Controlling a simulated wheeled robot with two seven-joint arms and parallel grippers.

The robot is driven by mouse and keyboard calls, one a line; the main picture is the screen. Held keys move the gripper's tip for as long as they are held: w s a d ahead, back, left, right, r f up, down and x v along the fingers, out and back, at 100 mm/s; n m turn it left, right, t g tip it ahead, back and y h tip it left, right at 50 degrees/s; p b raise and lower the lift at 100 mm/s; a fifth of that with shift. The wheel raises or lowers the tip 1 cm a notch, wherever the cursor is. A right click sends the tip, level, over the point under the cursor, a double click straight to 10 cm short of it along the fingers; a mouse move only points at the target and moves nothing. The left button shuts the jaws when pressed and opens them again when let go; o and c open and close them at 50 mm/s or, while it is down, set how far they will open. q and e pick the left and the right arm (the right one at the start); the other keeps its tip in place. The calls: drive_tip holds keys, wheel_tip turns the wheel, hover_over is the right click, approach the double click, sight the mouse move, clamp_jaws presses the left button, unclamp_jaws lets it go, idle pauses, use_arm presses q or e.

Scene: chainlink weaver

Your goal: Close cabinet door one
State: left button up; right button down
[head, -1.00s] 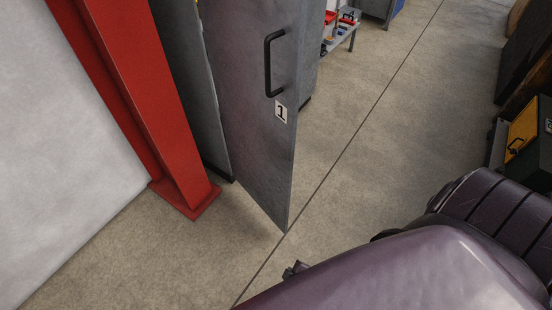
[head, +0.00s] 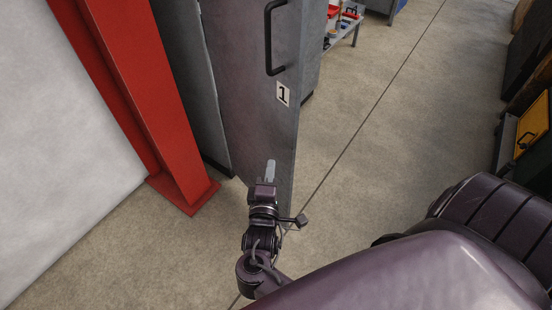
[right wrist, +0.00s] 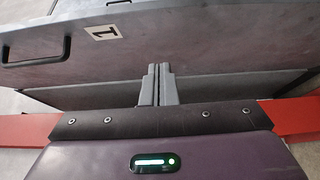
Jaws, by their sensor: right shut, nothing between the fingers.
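Cabinet door one (head: 245,75) is a grey metal door with a black bar handle (head: 270,38) and a white label with the number 1 (head: 283,94). It stands open, swung out from the grey cabinet (head: 190,80). My right gripper (head: 270,170) is shut and empty, in front of the lower part of the door in the head view. In the right wrist view the shut fingers (right wrist: 158,84) overlap the door (right wrist: 200,45) near its edge; I cannot tell whether they touch it. My left gripper is not in view.
A red steel column (head: 135,95) stands left of the cabinet beside a white wall (head: 60,150). A low shelf with small items (head: 343,30) is behind the door. A yellow and black case (head: 532,130) is at the right. The concrete floor between is clear.

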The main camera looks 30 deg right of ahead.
approach(286, 127)
drive_tip(key=w, duration=0.4)
drive_tip(key=shift+w+d+p, duration=0.2)
drive_tip(key=shift+d+p, duration=0.6)
drive_tip(key=shift+d, duration=1)
